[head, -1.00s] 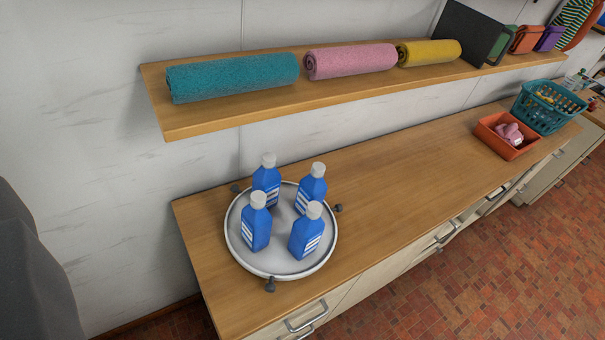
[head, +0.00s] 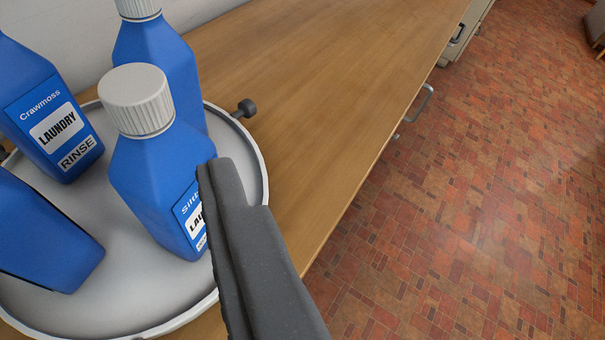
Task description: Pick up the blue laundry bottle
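Several blue bottles with white caps stand on a round light tray (head: 130,300). The nearest bottle (head: 150,190) is upright with a ribbed cap; its label is partly hidden, showing "LA" at the start of a word. A bottle at left (head: 45,110) reads "Crawmoss LAUNDRY RINSE". Another bottle (head: 165,55) stands behind, and one at lower left (head: 40,235) is cut off by the frame. A dark grey part of my gripper (head: 222,175) is beside the nearest bottle's right side, overlapping its label; contact is unclear. I cannot make out two separate fingers.
The wooden counter (head: 320,95) is clear to the right of the tray. A dark knob (head: 244,108) sticks out at the tray's rim. Drawer handles (head: 420,103) line the counter's front, above a red brick-pattern floor (head: 480,200).

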